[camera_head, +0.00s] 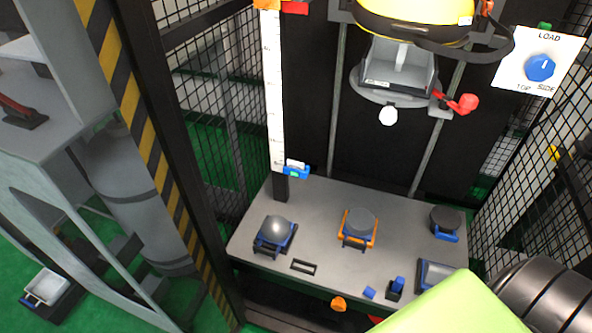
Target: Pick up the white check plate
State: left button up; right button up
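I cannot tell for sure which thing is the white check plate. A small white piece (295,164) sits in a blue slider at the foot of the white scale strip (274,90). Another whitish flat piece (47,287) lies in a dark holder at the lower left, above the green floor. Neither of my grippers shows in the head view. A pale green shape and a dark ribbed cylinder fill the lower right corner and hide part of the table there.
A grey table (325,215) holds a grey ball (275,229), a dark disc in an orange holder (359,222) and a dark disc in a blue holder (446,220). A LOAD dial panel (539,66) hangs at right. A striped post (150,150) and mesh walls flank the table.

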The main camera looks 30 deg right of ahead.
aim_at(298, 165)
jog(key=z, duration=0.95)
